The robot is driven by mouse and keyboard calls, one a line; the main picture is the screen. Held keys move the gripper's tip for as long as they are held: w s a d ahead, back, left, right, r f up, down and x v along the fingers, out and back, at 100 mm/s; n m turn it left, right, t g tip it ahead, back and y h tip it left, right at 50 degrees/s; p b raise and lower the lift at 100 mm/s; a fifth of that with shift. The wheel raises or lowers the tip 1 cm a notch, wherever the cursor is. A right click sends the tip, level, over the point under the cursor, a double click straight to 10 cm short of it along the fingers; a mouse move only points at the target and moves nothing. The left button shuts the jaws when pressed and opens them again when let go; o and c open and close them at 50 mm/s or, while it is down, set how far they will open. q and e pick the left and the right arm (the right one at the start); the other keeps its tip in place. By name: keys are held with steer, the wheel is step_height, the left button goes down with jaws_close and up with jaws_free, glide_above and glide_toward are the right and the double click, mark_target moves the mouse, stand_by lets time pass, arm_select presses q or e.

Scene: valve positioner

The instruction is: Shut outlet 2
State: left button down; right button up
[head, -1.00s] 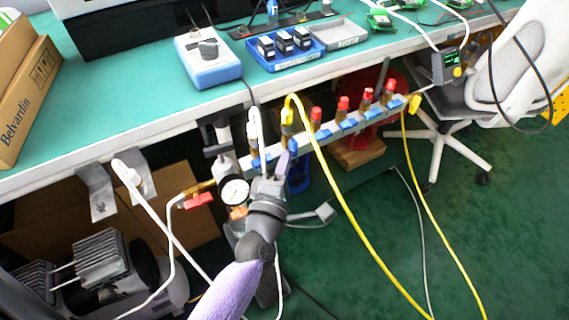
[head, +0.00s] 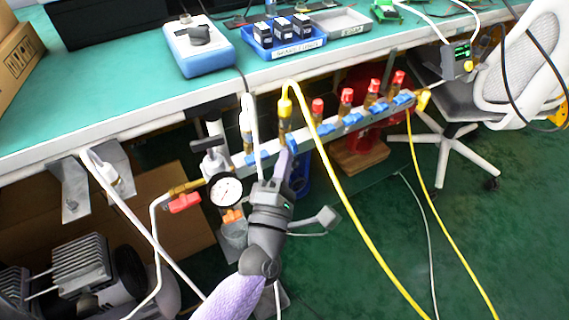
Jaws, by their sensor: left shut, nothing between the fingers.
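A pale manifold bar (head: 337,133) runs under the front edge of the bench, with a row of brass outlets and blue handles. The second outlet from the left (head: 285,117) has a yellow hose (head: 340,190) on its top. A blue handle (head: 293,146) shows just below that outlet, partly hidden by my fingers; its exact angle is hard to tell. My left gripper (head: 284,160) is shut and empty, its fingertips close beside this handle. I cannot tell whether they touch it. My right gripper is not in view.
A white hose (head: 253,130) rises from the first outlet. Red-capped outlets (head: 347,97) stand to the right. A pressure gauge (head: 225,190) and red-handled valve (head: 184,203) are at the left. The bench edge (head: 200,104) overhangs behind. A white chair (head: 515,75) stands at right.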

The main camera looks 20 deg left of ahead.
arm_select(q)
steer(key=shift+w+f+n+t+b, duration=0.15)
steer(key=shift+n+t+b, duration=0.15)
steer(key=shift+n+b, duration=0.25)
steer(key=shift+w+d+f+b, duration=0.1)
steer(key=shift+w+d+b, duration=0.1)
steer(key=shift+b, duration=0.15)
steer(key=shift+w+d+f, duration=0.2)
steer(key=shift+w+d, duration=0.25)
steer(key=shift+w, duration=0.05)
stand_by(1.5)
steer(key=shift+w+d, duration=0.2)
steer(key=shift+w, duration=0.05)
stand_by(1.4)
